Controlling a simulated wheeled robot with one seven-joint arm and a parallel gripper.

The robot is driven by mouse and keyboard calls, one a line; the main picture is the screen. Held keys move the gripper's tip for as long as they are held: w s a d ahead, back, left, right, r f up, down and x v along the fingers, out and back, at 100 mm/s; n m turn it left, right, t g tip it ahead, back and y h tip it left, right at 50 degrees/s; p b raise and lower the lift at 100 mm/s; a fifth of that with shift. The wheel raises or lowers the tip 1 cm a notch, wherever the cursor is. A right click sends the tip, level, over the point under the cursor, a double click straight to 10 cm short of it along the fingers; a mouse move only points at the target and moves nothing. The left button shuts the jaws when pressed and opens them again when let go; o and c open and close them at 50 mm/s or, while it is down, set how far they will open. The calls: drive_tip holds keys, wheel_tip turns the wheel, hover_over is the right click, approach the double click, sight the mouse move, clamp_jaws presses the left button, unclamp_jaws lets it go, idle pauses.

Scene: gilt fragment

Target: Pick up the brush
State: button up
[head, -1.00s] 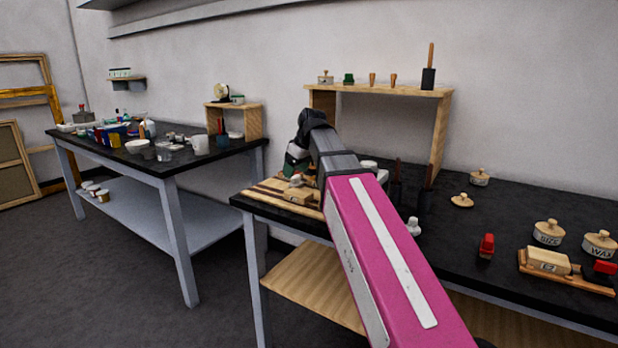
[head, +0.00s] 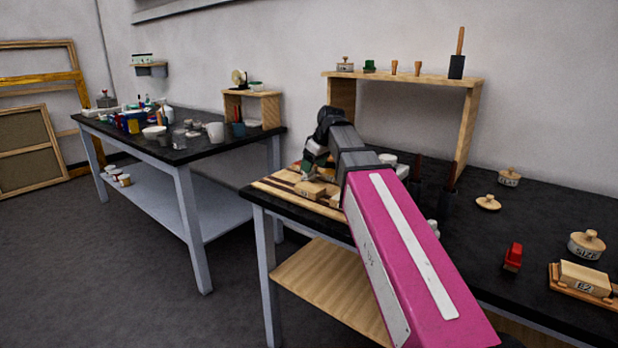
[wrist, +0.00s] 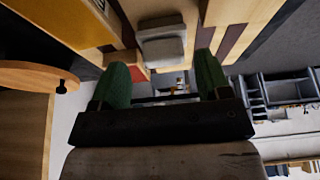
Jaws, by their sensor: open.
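My gripper (head: 308,166) is over the left end of the near black table (head: 520,218), above a striped wooden board (head: 277,186). In the wrist view its green fingers (wrist: 165,78) are apart, with a pale grey-white block (wrist: 163,45) showing beyond and between them; I cannot tell whether this is the brush. Upright things with brown handles and dark lower parts, possibly brushes, stand behind my arm (head: 449,190) and on the wooden shelf (head: 457,62). My arm partly hides the table there.
Wooden blocks (head: 312,190) lie on the board below my gripper. A red-topped object (head: 513,256), lidded tins (head: 586,246) and a block marked "B2" (head: 584,278) stand on the right. A wooden riser (head: 468,125) stands behind. A second cluttered table (head: 195,153) is at left.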

drive_tip(key=shift+a+x, duration=0.15)
drive_tip(key=shift+x, duration=1.15)
drive_tip(key=shift+a+x, duration=0.15)
drive_tip(key=shift+x, duration=1.1)
drive_tip(key=shift+r, duration=0.15)
drive_tip(key=c, duration=0.7)
drive_tip(key=shift+r, duration=0.8)
wheel_tip(320, 180, up, 3)
drive_tip(key=shift+w+f, duration=0.1)
drive_tip(key=shift+f, duration=0.1)
drive_tip(key=s+a+r, duration=0.4)
drive_tip(key=s+a, duration=0.1)
drive_tip(key=s+a+r, duration=0.2)
drive_tip(key=s+a, duration=0.1)
drive_tip(key=shift+s+a+r, duration=0.1)
drive_tip(key=shift+a+r, duration=0.15)
drive_tip(key=shift+r, duration=0.15)
